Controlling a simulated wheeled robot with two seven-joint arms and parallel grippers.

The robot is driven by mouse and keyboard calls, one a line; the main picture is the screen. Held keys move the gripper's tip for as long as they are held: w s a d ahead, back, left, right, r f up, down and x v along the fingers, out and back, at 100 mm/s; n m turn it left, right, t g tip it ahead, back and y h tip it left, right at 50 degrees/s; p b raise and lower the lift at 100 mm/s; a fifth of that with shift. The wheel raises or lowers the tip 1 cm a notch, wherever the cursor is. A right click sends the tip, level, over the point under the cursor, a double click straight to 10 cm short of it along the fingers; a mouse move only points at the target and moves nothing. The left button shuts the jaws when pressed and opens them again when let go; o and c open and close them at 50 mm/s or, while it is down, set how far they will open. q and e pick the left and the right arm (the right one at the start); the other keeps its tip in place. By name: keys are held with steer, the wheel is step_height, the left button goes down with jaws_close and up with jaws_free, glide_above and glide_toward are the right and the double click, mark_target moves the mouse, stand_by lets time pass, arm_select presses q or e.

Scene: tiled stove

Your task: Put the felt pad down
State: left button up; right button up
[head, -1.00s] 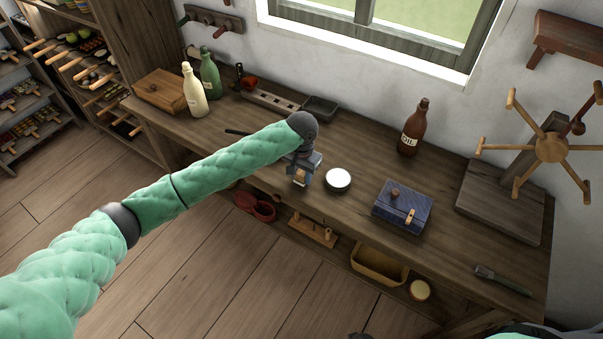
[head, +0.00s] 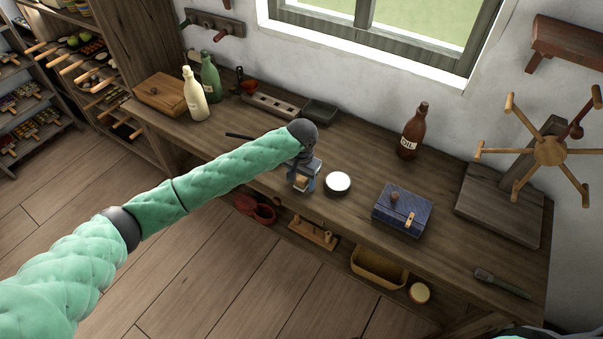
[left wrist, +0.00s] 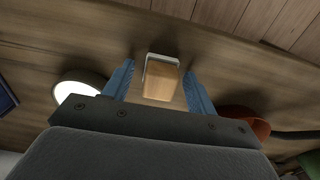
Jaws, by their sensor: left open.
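The felt pad (left wrist: 161,78) looks like a small wooden block with a grey edge. In the left wrist view it sits between my two blue fingers, with a gap on each side. In the head view the pad (head: 301,182) shows low between the fingers, near the front edge of the workbench (head: 365,160). It appears to rest on the bench; its underside is hidden. My left gripper (left wrist: 158,72) is open around it; it also shows in the head view (head: 304,184).
A round white-topped tin (head: 338,183) stands close right of the gripper. A blue box (head: 403,208) and a brown bottle (head: 413,132) are further right. A reddish bowl (left wrist: 246,122) shows beside the fingers in the wrist view. Bare bench lies behind the tin.

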mark_target(302, 178)
arm_select(q)
steer(key=shift+r, duration=0.25)
step_height(302, 178, up, 12)
steer(key=b, duration=0.4)
steer(key=shift+f, duration=0.2)
arm_select(e)
steer(key=w+a+r, duration=0.2)
steer(key=a+r, duration=0.1)
steer(key=r, duration=0.6)
steer(key=shift+w+r+g, duration=0.15)
steer(key=shift+w+g, duration=0.15)
steer(key=shift+w, duration=0.05)
steer(key=shift+a, duration=0.1)
